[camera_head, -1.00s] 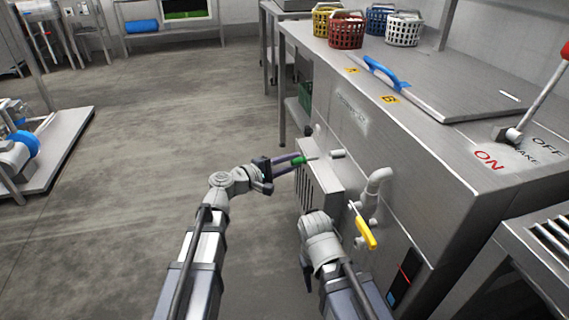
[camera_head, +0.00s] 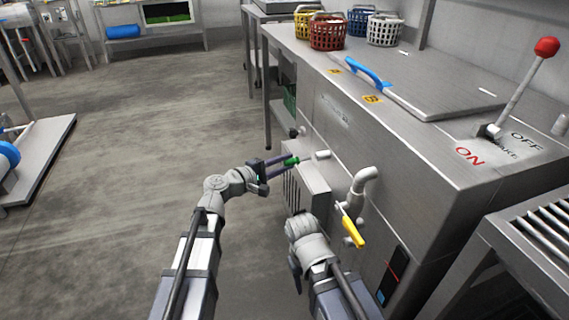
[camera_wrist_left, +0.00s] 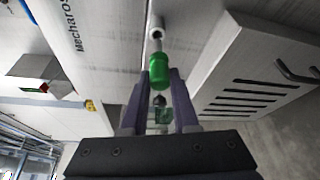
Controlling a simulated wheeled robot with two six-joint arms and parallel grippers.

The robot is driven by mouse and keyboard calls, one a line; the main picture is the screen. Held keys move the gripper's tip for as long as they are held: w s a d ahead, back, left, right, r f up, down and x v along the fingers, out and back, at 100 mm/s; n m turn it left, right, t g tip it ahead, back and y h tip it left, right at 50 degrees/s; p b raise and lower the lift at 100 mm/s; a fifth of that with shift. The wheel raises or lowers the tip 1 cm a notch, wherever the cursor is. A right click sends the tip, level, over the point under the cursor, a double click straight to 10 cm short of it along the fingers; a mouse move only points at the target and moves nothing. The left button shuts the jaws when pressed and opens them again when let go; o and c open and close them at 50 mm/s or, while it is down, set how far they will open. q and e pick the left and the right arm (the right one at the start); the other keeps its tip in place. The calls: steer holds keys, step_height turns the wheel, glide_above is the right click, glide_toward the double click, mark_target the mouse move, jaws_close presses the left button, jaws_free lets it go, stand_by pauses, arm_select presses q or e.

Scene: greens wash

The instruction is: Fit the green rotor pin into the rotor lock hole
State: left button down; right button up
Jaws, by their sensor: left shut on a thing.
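The green rotor pin (camera_head: 291,161) is held between the fingers of my left gripper (camera_head: 280,166), beside the steel machine's front. In the left wrist view the pin's green body (camera_wrist_left: 158,72) sits at the fingertips, with its pale shaft pointing away from the gripper. A short grey tube with an open end, seemingly the rotor lock hole (camera_head: 322,155), sticks out just ahead of the pin and also shows in the left wrist view (camera_wrist_left: 156,33).
A vented box (camera_head: 306,186) juts from the machine just below the pin. A grey bent pipe (camera_head: 361,190) and a yellow-handled valve (camera_head: 352,230) stand to the right. Colored baskets (camera_head: 327,33) stand on top.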

mark_target(295, 163)
arm_select(q)
steer(key=shift+w+d, duration=0.3)
steer(key=shift+d, duration=0.55)
steer(key=shift+w+d, duration=0.25)
steer(key=shift+d, duration=0.65)
steer(key=shift+w+d, duration=0.3)
steer(key=shift+d, duration=0.55)
steer(key=c, duration=0.6)
jaws_free()
steer(key=v, duration=0.8)
steer(key=shift+p, duration=0.4)
steer(key=shift+d+f, duration=0.1)
